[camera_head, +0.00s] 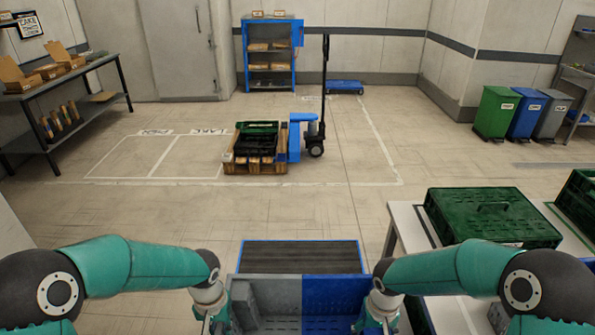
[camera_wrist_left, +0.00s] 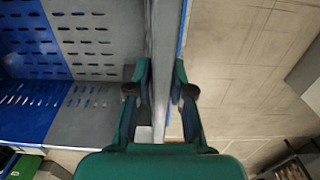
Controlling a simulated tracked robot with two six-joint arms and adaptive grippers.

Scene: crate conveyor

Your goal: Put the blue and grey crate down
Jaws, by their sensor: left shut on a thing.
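The blue and grey crate (camera_head: 265,289) is at the bottom middle of the head view, grey on its left half and blue on its right. My left gripper (camera_head: 214,318) is at its left side. In the left wrist view the gripper (camera_wrist_left: 158,90) has one finger on each side of the crate's grey wall (camera_wrist_left: 163,40) and is shut on it. The crate's slotted floor (camera_wrist_left: 88,45) shows there. My right gripper (camera_head: 376,318) is at the crate's right, blue side; its fingers are too unclear to tell their state. The crate's near side is cut off.
A dark ribbed surface with a blue edge (camera_head: 300,254) lies just beyond the crate. A white table (camera_head: 408,222) with a green crate (camera_head: 490,217) stands at right. Farther off are a loaded pallet (camera_head: 254,166), a blue pallet truck (camera_head: 296,137) and open floor.

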